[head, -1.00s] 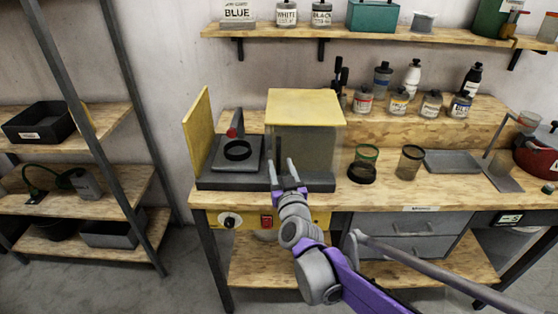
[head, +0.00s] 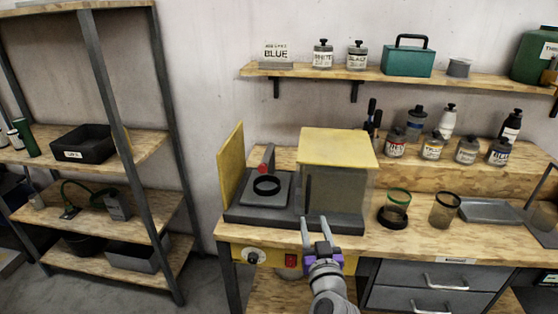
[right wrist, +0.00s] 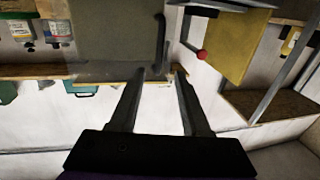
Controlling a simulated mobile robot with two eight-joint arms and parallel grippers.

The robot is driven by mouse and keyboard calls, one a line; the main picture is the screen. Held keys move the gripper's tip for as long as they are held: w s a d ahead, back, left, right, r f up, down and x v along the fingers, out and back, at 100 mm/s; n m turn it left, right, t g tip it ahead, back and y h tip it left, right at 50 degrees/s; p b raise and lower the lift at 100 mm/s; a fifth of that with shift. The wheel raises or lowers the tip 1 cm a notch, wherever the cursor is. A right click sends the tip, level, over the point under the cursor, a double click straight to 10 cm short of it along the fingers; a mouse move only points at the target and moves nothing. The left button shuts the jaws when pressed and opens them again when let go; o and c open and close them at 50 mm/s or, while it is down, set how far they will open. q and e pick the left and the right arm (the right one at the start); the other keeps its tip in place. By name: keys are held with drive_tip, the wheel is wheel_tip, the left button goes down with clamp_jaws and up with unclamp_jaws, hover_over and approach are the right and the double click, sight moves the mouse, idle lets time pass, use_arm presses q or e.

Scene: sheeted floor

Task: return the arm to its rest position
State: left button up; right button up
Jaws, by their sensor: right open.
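My right gripper (head: 317,232) is open and empty in the head view. It points at the front of the workbench (head: 420,237), by the lower front edge of a machine with a yellow-topped box (head: 338,147). I cannot tell whether it touches anything. In the right wrist view the two fingers (right wrist: 160,75) are spread with nothing between them, and the picture is upside down. My left gripper is in neither view.
The machine's yellow door (head: 231,175) stands open at the left, beside a dark ring (head: 267,186). Two cups (head: 396,203) and (head: 444,210) stand to the right. A metal rack (head: 110,120) stands at the left. Bottles line the back shelves.

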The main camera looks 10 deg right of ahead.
drive_tip(key=s+f+g+p, duration=0.2)
drive_tip(key=s+f+g, duration=0.2)
drive_tip(key=s, duration=0.4)
drive_tip(key=s+d+f+g+p, duration=0.1)
drive_tip(key=s+f+g, duration=0.3)
drive_tip(key=s, duration=0.4)
drive_tip(key=s+d+f+g+y+p, duration=0.1)
drive_tip(key=s+f+g, duration=0.3)
drive_tip(key=s, duration=0.4)
drive_tip(key=shift+s+f+n+g+p, duration=0.15)
drive_tip(key=shift+s+n+g+p, duration=0.2)
drive_tip(key=shift+p, duration=0.45)
